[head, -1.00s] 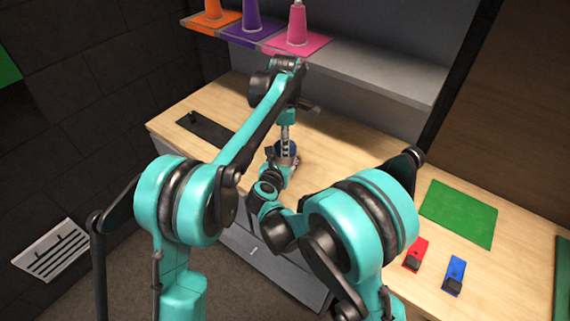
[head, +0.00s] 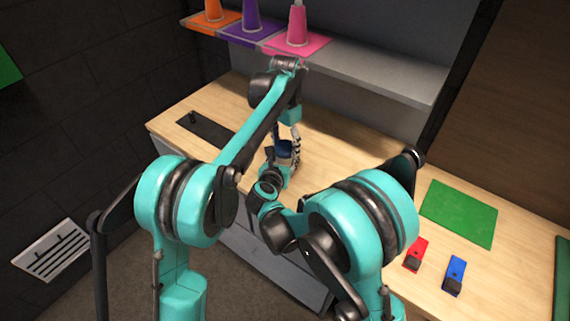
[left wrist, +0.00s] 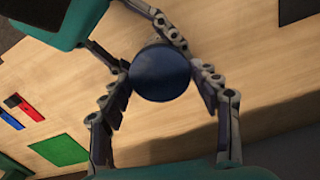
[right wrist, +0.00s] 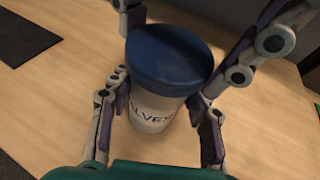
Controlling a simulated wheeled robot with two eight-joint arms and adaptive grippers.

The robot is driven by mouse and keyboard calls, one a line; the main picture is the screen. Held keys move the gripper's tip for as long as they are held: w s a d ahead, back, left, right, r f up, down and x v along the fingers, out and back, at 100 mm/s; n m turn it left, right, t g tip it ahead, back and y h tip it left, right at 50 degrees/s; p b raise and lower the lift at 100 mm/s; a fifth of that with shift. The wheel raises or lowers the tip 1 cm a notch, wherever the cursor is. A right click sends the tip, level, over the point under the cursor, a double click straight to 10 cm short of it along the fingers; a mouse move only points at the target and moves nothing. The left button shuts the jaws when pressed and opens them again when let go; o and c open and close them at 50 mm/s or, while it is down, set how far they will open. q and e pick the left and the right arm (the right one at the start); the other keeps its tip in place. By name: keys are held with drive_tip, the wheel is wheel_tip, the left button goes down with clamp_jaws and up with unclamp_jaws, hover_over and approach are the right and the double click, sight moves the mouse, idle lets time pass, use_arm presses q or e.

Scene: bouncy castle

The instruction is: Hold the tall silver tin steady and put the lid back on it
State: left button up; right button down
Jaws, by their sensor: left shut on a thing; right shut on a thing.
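The tin (right wrist: 152,112) is pale silver with dark lettering and stands upright on the wooden counter. A dark blue lid (right wrist: 168,55) sits on its top with no clear gap; it also shows from above in the left wrist view (left wrist: 160,73). My left gripper (head: 285,145) points down from above and is shut on the lid, one finger on each side. My right gripper (right wrist: 160,118) is shut on the tin's body below the lid. In the head view the tin is mostly hidden by my grippers.
A black plate with a small knob (head: 207,131) lies left on the counter. A green mat (head: 458,213), a red piece (head: 416,254) and a blue piece (head: 454,274) lie at the right. Cones, including a pink one (head: 298,27), stand on the back shelf.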

use_arm(q)
drive_tip(key=m, duration=0.6)
drive_tip(key=o, duration=1.3)
drive_tip(key=shift+r, duration=2.25)
drive_tip(key=shift+c, duration=0.4)
